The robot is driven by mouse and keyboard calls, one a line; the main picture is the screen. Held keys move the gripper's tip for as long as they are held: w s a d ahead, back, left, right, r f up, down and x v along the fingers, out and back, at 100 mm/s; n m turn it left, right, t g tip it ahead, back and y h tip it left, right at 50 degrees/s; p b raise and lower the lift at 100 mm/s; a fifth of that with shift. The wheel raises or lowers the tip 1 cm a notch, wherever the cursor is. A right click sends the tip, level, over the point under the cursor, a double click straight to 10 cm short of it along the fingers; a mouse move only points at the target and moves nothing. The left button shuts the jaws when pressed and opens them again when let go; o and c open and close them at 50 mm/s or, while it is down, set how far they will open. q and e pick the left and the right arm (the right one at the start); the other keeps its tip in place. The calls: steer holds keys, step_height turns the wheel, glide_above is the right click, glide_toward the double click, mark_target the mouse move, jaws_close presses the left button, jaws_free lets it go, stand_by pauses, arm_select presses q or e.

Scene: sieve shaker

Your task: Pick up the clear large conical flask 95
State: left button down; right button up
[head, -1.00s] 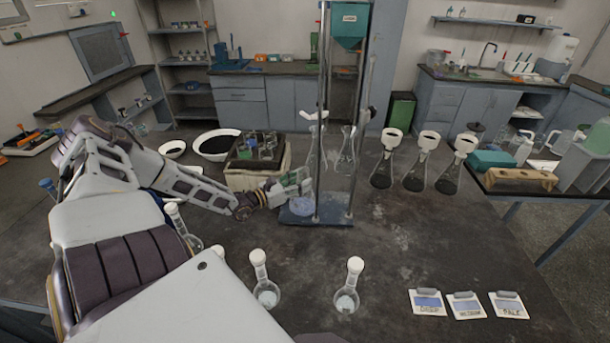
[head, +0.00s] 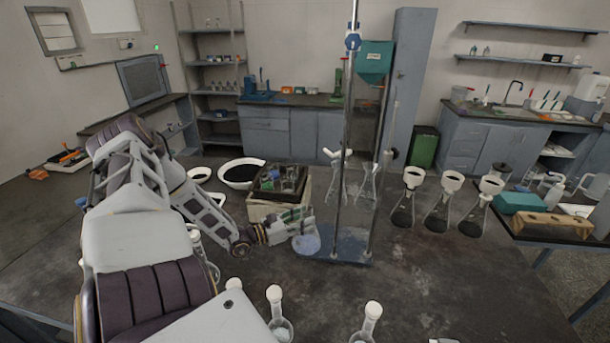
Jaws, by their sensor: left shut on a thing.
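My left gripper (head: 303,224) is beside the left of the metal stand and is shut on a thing. Below its fingers shows a round, pale-bluish glassy part (head: 306,244), which looks like the base of the clear conical flask; the fingers hide most of the rest. It is beside the stand's blue base (head: 350,247); I cannot tell whether it is lifted. Two other clear conical flasks, one left (head: 338,188) and one right (head: 366,190), show behind the stand rods. My right gripper is not in view.
Three dark-filled flasks (head: 437,215) stand to the right. Stoppered flasks (head: 281,325) stand at the front edge, one more (head: 369,325) to their right. A box with a dark top (head: 277,208) and a white-rimmed bowl (head: 240,173) are behind my gripper.

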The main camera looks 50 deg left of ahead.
arm_select(q)
step_height(320, 180, up, 2)
steer(key=shift+r, duration=0.15)
steer(key=shift+r+p, duration=0.4)
steer(key=shift+r, duration=0.55)
step_height(320, 180, up, 2)
steer(key=shift+r, duration=1.3)
steer(key=shift+r+p, duration=0.4)
steer(key=shift+r, duration=1.15)
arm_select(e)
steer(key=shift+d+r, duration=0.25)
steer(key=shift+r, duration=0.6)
arm_select(q)
steer(key=shift+r, duration=0.1)
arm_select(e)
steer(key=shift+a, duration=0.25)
